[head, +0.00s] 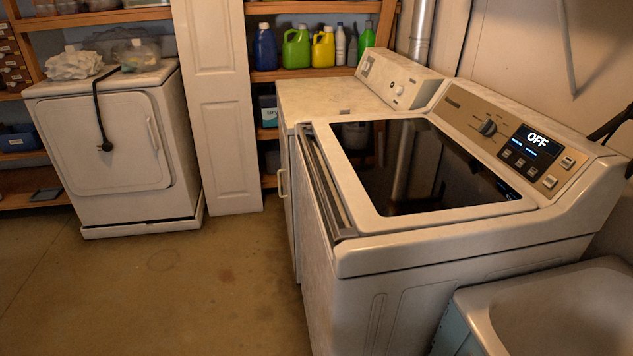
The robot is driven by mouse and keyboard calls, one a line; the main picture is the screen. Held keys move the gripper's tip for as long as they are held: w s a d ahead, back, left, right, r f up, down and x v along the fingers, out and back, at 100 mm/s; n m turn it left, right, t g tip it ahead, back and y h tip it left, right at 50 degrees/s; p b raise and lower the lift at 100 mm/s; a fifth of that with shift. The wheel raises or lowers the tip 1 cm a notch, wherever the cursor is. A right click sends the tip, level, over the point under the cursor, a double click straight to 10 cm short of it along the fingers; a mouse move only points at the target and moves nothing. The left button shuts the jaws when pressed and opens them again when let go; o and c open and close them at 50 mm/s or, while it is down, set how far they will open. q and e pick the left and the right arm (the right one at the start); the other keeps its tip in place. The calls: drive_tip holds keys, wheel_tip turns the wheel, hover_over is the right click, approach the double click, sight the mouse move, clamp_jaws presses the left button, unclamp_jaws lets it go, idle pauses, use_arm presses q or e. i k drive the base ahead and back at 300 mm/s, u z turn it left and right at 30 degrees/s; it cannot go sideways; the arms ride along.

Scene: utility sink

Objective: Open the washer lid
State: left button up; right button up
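The washer (400,259) is a white top-loading machine in the right half of the head view. Its lid (425,170) is a dark, glossy glass panel in a pale frame, and it lies flat and shut on top. A grey strip (325,190) runs along the lid's front edge, on the left in the picture. The control panel (508,137) behind the lid has a knob, several buttons and a display reading OFF. Neither of my grippers shows in this view.
A utility sink (560,312) stands close beside the washer at the lower right. Another white machine (340,100) adjoins its far side. A dryer-like machine (115,140), a folding door (218,110) and shelves with bottles (297,47) stand behind. The floor (190,285) at left is clear.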

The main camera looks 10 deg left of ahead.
sight(394, 158)
drive_tip(key=z, duration=0.05)
drive_tip(key=k, duration=0.25)
drive_tip(key=u, duration=1.3)
drive_tip(key=i, duration=3.55)
drive_tip(key=z, duration=2.85)
